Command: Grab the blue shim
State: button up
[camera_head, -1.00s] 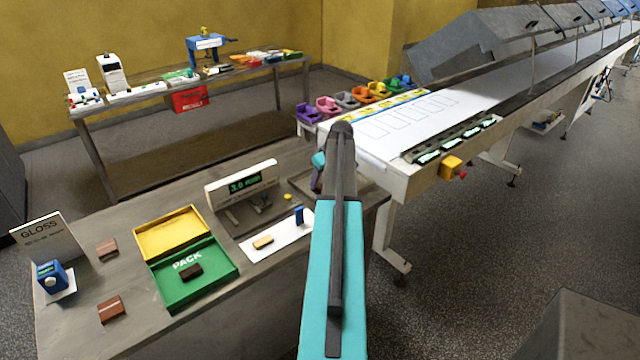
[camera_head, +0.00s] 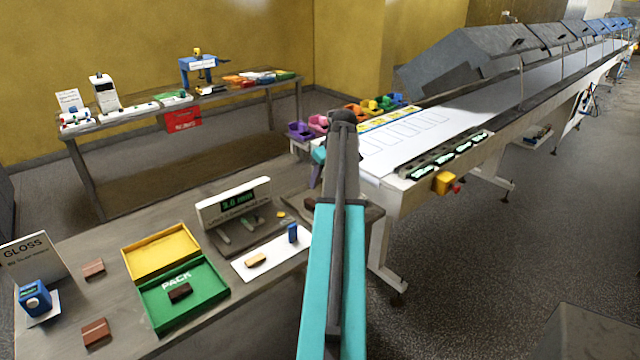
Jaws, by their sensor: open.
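The blue shim (camera_head: 292,233) appears to be the small upright blue piece near the right end of a white strip (camera_head: 247,273) on the near bench. A small tan block (camera_head: 256,260) lies to its left on the same strip. My teal and dark arm rises from the bottom middle of the view, just right of the shim. Only a small dark part of my gripper (camera_head: 315,175) shows beside the arm, beyond the shim and up from it in the picture. It is open; its fingertips are mostly hidden, and I see nothing held.
A gauge with a green display (camera_head: 233,201) stands behind the strip. To the left are an open green and yellow box (camera_head: 207,302), brown blocks (camera_head: 95,332) and a blue device (camera_head: 34,299). A conveyor (camera_head: 400,190) with coloured bins runs at the right.

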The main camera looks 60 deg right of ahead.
aim_at(293, 228)
jog(key=k, duration=1)
